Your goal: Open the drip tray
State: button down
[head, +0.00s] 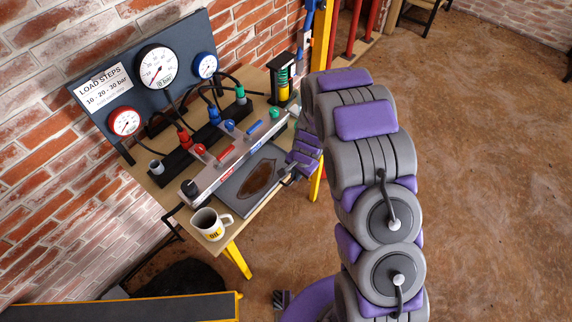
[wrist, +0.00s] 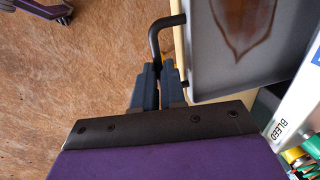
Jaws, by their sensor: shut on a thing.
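The drip tray (head: 231,194) is a flat grey tray with a dark brown stain. It lies at the front of the bench, beside the valve block. In the wrist view the tray (wrist: 207,64) fills the upper right, with a black bent handle (wrist: 154,40) on its near edge. My gripper (head: 296,166) is at the tray's right edge in the head view. In the wrist view its dark fingers (wrist: 158,78) are shut on the handle; the exact contact is partly hidden by the fingers. I cannot tell how far out the tray is.
The bench (head: 165,196) carries a valve block (head: 236,160) with colored levers, hoses and a gauge panel (head: 115,80). Brown floor (head: 480,150) is clear to the right.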

jog(key=s+d, duration=0.1)
jog(key=d, duration=0.1)
jog(key=s+d, duration=0.2)
jog(key=shift+s+d, duration=0.1)
jog(key=c, duration=1.6)
grip_release()
jog(key=o, duration=0.4)
jog(key=shift+a, duration=0.35)
jog(key=shift+d, duration=0.2)
